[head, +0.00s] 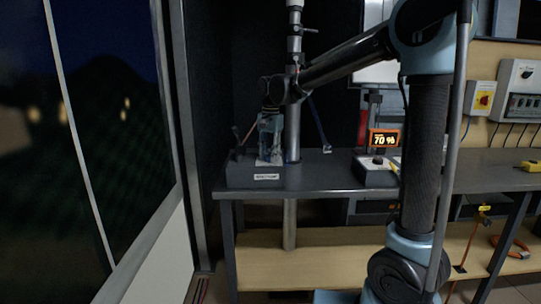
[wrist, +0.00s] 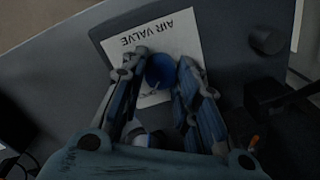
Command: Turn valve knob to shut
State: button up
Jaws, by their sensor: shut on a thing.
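The valve knob (wrist: 159,72) is blue and sits on a white plate (wrist: 183,36) marked AIR VALVE, which shows upside down in the wrist view. My gripper (wrist: 163,64) is shut on the knob, with one finger on each side of it. In the head view my gripper (head: 270,138) points down over a dark box at the left end of the bench. The knob is hard to make out there behind the fingers. How far the knob is turned cannot be read clearly.
The dark bench (head: 335,174) has a grey post (head: 291,130) right beside my gripper. A display (head: 384,139) reading 70 % stands on the bench farther right. A dark round knob (wrist: 267,39) and a lever-like part lie close by in the wrist view.

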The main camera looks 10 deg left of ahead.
jog(key=n, duration=0.4)
jog(key=shift+n, duration=0.4)
jog(key=n, duration=0.4)
jog(key=shift+n, duration=0.3)
jog(key=n, duration=0.4)
jog(key=shift+w+g, duration=0.1)
jog(key=shift+g, duration=0.2)
jog(key=shift+n, duration=2.1)
jog(key=shift+w, duration=0.1)
jog(key=o, duration=1.1)
jog(key=shift+c, duration=0.2)
